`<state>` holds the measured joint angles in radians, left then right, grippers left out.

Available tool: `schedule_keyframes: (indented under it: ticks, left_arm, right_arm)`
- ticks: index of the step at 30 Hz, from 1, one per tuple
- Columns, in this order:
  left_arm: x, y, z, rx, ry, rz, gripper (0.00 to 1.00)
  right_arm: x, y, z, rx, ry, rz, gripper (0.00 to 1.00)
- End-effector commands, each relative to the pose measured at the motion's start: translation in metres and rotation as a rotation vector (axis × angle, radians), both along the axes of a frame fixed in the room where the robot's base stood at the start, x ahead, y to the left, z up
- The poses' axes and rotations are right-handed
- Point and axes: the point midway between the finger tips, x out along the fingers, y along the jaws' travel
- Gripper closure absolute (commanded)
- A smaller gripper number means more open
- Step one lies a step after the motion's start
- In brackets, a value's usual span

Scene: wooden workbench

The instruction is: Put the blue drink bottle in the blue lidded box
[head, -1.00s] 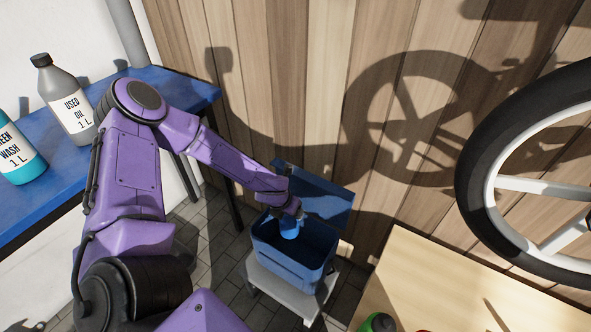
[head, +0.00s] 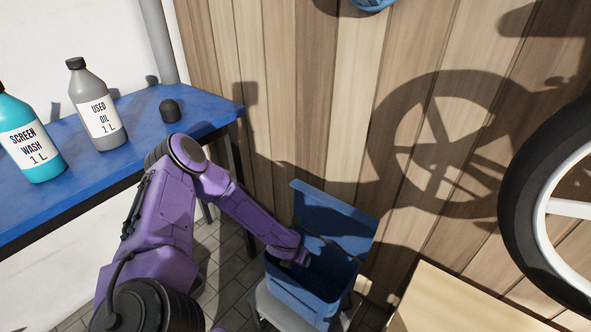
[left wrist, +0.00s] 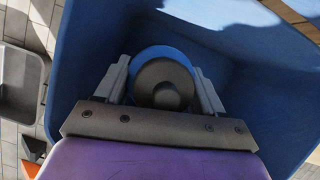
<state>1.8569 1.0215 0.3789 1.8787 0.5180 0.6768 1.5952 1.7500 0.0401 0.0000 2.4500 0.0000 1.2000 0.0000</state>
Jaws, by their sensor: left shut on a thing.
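The blue lidded box (head: 285,289) stands on a grey stool, its lid (head: 335,222) raised against the wooden wall. My left gripper (head: 297,262) reaches down into the box's opening. In the left wrist view my left gripper (left wrist: 163,95) is shut on the blue drink bottle (left wrist: 163,84), seen from above with its dark round cap between the two fingers. The box's blue walls (left wrist: 85,60) surround the bottle in that view. In the head view the bottle is hidden by the arm and box. I cannot tell whether the bottle touches the box floor. My right gripper is not in view.
A blue side table (head: 70,200) at left carries a screen wash bottle (head: 32,140), a used oil bottle (head: 98,112) and a small dark object (head: 170,110). A wooden bench top (head: 450,305) and a wheel (head: 550,200) are at right. A grey bin (left wrist: 20,85) stands beside the box.

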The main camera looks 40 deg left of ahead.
Motion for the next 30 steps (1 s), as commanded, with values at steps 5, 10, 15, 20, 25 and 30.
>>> schedule_keyframes:
  ticks: [5,10,15,20,25,30]
  left_arm:
    - [0.0,0.0,-0.005,0.0,0.0,0.001,0.97]
    - [0.0,0.0,-0.01,0.0,0.0,0.001,0.97]
    - [0.0,0.0,-0.012,0.0,-0.001,0.001,0.97]
    - [0.0,0.0,-0.012,0.0,0.0,0.001,0.06]
    - [0.0,0.0,-0.012,0.0,0.0,0.0,0.06]
    - [0.0,0.0,-0.001,0.0,0.0,-0.001,0.06]
  right_arm:
    - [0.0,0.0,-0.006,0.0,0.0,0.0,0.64]
    - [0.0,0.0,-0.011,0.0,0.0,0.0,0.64]
    - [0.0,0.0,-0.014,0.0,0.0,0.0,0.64]
    - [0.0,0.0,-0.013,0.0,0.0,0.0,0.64]
    - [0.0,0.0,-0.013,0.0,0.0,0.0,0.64]
    - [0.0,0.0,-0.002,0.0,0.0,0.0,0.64]
